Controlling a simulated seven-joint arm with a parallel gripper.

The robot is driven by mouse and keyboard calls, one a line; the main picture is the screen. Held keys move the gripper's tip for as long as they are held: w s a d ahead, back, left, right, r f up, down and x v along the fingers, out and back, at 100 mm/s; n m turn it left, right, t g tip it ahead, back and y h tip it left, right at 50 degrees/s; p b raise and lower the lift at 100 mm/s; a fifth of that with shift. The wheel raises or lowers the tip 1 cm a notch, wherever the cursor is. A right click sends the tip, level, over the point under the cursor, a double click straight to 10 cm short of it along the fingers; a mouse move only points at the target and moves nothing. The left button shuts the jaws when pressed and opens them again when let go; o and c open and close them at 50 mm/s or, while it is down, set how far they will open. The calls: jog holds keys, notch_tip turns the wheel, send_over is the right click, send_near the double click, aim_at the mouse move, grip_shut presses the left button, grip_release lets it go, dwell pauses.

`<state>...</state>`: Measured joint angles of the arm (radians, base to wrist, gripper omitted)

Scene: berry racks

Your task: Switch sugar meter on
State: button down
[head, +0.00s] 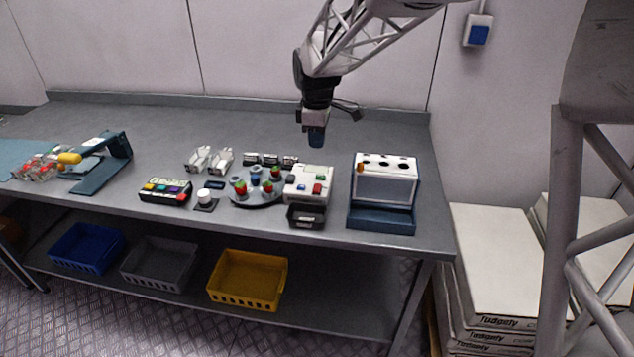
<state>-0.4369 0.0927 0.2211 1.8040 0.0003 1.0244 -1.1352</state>
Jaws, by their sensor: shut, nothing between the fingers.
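A white box device (299,195) with a red button, a green button and a blue part on top stands right of centre on the bench. It may be the sugar meter, but no label is readable. A small dark tray (306,216) sits at its front. My gripper (316,140) is shut and empty, pointing down, above and behind the white device and apart from it. A white knob on a dark base (205,198) and a small dark display-like piece (214,184) lie further left. I cannot tell whether any device is on.
A round grey plate (256,202) with berries and cups stands just left of the white device. A white-and-blue rack (385,185) with holes stands right. A dark box with coloured buttons (165,190) and a blue stand (104,172) are left. The back of the bench is clear.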

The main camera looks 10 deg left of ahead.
aim_at(318, 187)
jog(key=shift+f, duration=0.15)
notch_tip(318, 187, down, 14)
jog(key=shift+r, duration=0.2)
dwell(0.6)
jog(key=shift+f, duration=0.1)
jog(key=shift+s+f, duration=0.2)
jog(key=shift+f, duration=0.25)
jog(key=shift+w+f, duration=0.1)
jog(key=shift+w, duration=0.65)
jog(key=shift+d, duration=0.1)
jog(key=shift+r, duration=0.25)
